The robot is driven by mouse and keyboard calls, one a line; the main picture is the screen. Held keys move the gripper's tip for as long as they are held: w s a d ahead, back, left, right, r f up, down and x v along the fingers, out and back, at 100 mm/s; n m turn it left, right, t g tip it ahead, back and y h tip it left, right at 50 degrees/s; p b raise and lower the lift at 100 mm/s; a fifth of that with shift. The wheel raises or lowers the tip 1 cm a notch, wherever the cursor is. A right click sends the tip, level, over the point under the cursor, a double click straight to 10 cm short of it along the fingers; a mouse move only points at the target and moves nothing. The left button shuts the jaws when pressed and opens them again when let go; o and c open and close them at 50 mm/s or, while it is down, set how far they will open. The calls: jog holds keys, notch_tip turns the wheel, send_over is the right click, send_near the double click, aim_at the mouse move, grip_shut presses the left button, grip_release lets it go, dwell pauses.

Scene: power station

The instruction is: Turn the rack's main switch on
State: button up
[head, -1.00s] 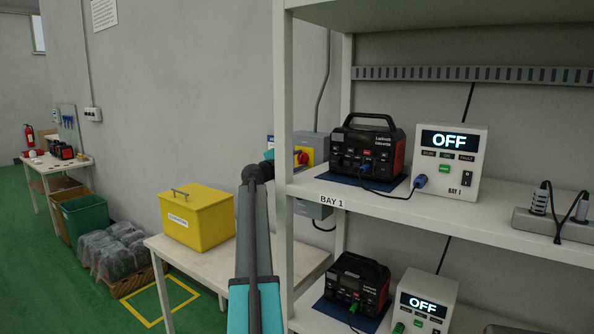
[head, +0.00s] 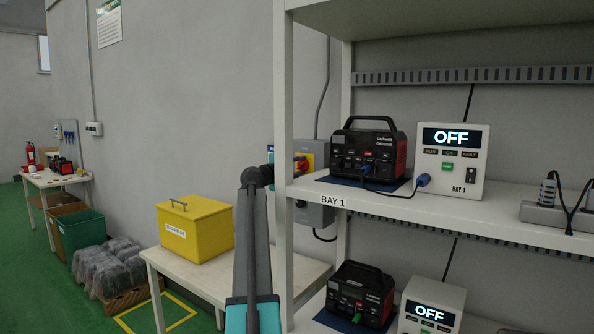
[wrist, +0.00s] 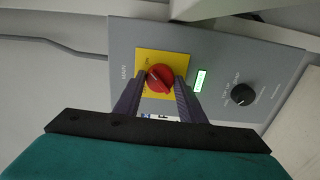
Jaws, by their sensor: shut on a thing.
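The main switch is a red rotary knob (wrist: 160,79) on a yellow plate (wrist: 150,63), set in a grey box (wrist: 225,60) marked MAIN. In the wrist view my gripper (wrist: 159,88) has its two dark fingers on either side of the knob and is shut on it. The knob also shows in the head view (head: 301,166), on the wall box behind the rack post. My gripper's fingers are mostly hidden there by the post. A small lit green display (wrist: 200,79) and a black dial (wrist: 243,95) sit beside the knob on the box.
The white rack's front post (head: 282,100) stands close to my arm. Its BAY 1 shelf (head: 450,211) holds a power unit (head: 368,150) and a panel (head: 450,160) reading OFF. A yellow box (head: 195,232) is on a table at left. Open green floor lies further left.

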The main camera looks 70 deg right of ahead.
jog(key=shift+w+d+r, duration=0.1)
jog(key=shift+w+r, duration=0.05)
jog(key=shift+r, duration=0.15)
jog(key=o, duration=1)
jog(key=shift+d+f, duration=0.1)
jog(key=shift+f, duration=0.05)
jog(key=shift+o, duration=0.2)
jog(key=shift+f, duration=0.1)
jog(key=shift+a, duration=0.2)
